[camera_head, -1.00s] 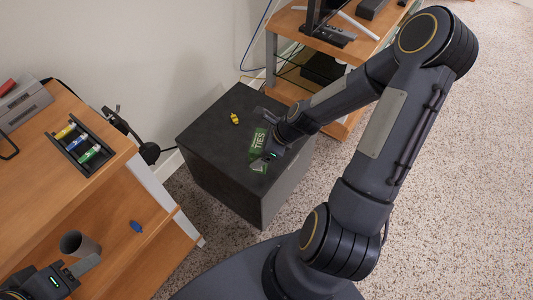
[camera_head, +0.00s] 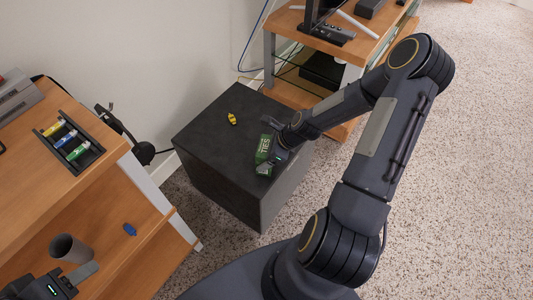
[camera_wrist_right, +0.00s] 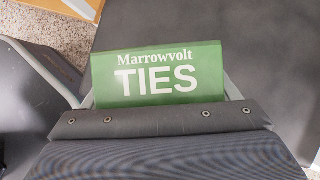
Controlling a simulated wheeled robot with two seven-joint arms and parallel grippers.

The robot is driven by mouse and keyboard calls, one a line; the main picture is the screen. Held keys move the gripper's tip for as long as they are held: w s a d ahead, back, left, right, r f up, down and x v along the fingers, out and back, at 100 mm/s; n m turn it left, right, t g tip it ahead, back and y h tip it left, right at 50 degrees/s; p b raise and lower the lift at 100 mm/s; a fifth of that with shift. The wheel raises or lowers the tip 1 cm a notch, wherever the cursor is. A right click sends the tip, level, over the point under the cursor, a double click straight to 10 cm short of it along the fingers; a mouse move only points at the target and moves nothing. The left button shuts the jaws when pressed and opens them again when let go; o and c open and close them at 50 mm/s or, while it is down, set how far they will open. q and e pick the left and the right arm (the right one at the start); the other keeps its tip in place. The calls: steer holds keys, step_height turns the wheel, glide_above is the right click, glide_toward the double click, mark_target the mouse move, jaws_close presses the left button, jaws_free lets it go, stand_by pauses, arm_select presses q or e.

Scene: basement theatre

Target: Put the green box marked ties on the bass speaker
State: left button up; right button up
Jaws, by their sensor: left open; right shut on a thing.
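The green box marked ties (camera_head: 265,148) is at the right part of the bass speaker's top in the head view. The bass speaker (camera_head: 208,142) is a dark box on the carpet. My right gripper (camera_head: 273,156) is shut on the green box; I cannot tell whether the box touches the top. In the right wrist view the green box (camera_wrist_right: 157,75) shows its white lettering, with the dark speaker top behind it. My left gripper (camera_head: 68,275) is open at the lower left, by a grey cup (camera_head: 70,248).
A small yellow object (camera_head: 232,119) lies on the speaker top. A wooden desk (camera_head: 100,200) at left bears a tray of coloured markers (camera_head: 68,146) and a blue object (camera_head: 130,229). A headset (camera_head: 142,150) hangs by the desk. A wooden TV stand (camera_head: 285,25) stands behind.

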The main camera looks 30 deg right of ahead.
steer(key=o, duration=1)
steer(key=shift+c, duration=0.2)
steer(key=shift+r, duration=0.15)
steer(key=s+r+n+p, duration=0.2)
steer(key=s+r+n, duration=0.15)
steer(key=r, duration=0.55)
steer(key=s+r+n+p, duration=0.2)
steer(key=s+r+n, duration=0.15)
steer(key=r, duration=0.55)
steer(key=s+a+r+n+t, duration=0.1)
steer(key=s+a+r+n, duration=0.7)
steer(key=n, duration=1)
steer(key=s+r, duration=0.4)
steer(key=shift+s+a+r+h, duration=0.2)
steer(key=shift+s+r+h, duration=0.05)
steer(key=shift+h, duration=0.15)
